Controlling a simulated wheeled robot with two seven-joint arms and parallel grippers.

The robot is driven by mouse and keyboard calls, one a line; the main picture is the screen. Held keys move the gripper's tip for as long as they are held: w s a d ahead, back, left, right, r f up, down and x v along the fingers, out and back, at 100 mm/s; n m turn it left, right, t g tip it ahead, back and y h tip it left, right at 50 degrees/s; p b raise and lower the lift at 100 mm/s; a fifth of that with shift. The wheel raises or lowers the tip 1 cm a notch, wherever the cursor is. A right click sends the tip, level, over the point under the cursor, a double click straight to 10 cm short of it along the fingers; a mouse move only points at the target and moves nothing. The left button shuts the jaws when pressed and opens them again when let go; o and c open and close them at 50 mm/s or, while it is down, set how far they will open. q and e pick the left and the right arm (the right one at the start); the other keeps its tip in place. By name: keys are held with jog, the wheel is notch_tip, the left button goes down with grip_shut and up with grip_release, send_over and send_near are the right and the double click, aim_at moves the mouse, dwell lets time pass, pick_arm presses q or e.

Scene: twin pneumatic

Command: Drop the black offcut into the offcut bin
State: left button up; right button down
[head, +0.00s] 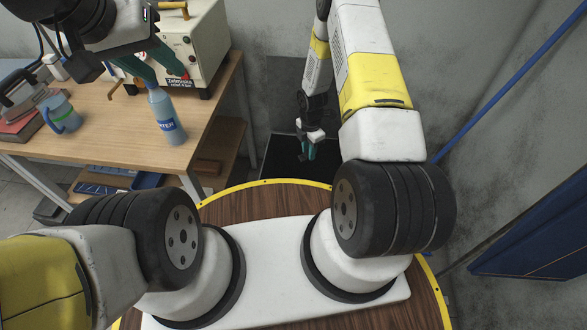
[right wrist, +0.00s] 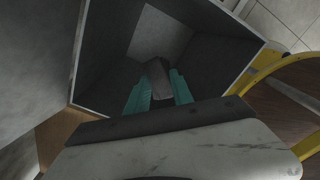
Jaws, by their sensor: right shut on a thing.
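My right gripper (head: 308,152) hangs over the dark opening of the offcut bin (head: 275,165) on the floor past the round platform. In the right wrist view its teal fingers (right wrist: 158,90) are shut on the black offcut (right wrist: 158,74), a short dark block whose end sticks out past the fingertips. The grey walls of the bin (right wrist: 215,62) surround the offcut in that view, with a paler patch beyond it. I cannot tell how deep the offcut is. My left gripper (head: 155,72) has its teal fingers apart, above the workbench by a bottle.
A yellow-edged round platform (head: 265,192) lies in front of the bin. A blue panel (head: 535,235) stands at right.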

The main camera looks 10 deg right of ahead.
jog(key=shift+f, duration=2.7)
jog(key=c, duration=1)
grip_release()
jog(key=shift+c, duration=0.2)
notch_tip(320, 180, up, 8)
jog(key=shift+f, duration=0.15)
